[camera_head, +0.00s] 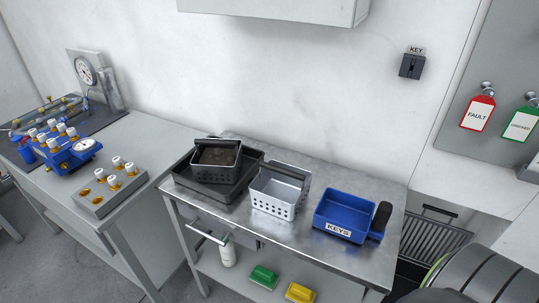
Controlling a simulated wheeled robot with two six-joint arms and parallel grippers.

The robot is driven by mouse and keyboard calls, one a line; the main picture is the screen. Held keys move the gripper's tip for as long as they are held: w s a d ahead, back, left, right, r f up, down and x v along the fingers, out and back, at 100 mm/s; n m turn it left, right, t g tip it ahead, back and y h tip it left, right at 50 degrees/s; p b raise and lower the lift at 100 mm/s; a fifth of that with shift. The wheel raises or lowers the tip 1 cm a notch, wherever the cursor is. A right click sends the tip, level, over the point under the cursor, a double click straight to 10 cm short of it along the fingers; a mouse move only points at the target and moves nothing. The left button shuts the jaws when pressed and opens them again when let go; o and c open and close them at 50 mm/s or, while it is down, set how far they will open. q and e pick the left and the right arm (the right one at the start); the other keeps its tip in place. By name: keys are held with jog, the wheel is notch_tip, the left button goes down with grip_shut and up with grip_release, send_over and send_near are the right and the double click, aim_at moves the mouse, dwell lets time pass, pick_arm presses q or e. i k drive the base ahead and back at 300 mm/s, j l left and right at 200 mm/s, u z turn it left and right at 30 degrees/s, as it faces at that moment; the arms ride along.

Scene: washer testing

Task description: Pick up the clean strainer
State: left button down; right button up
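The clean strainer (273,204) is a light grey basket with perforated walls and a dark grey handle at its rim. It looks empty and stands upright on the middle of the metal table (318,246). A second, darker strainer (214,173) with brown matter inside sits in a black tray (213,191) to its left. Neither of my grippers is in view, and nothing is touching the clean strainer.
A blue KEYS bin (340,230) with a black upright part beside it stands right of the clean strainer. A green block (263,277), a yellow block (300,293) and a white bottle (227,254) are on the lower shelf. A workbench (134,136) with blue valve equipment stands left.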

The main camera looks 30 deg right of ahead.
aim_at(280, 190)
jog(key=z, duration=1.1)
jog(key=l, duration=1.25)
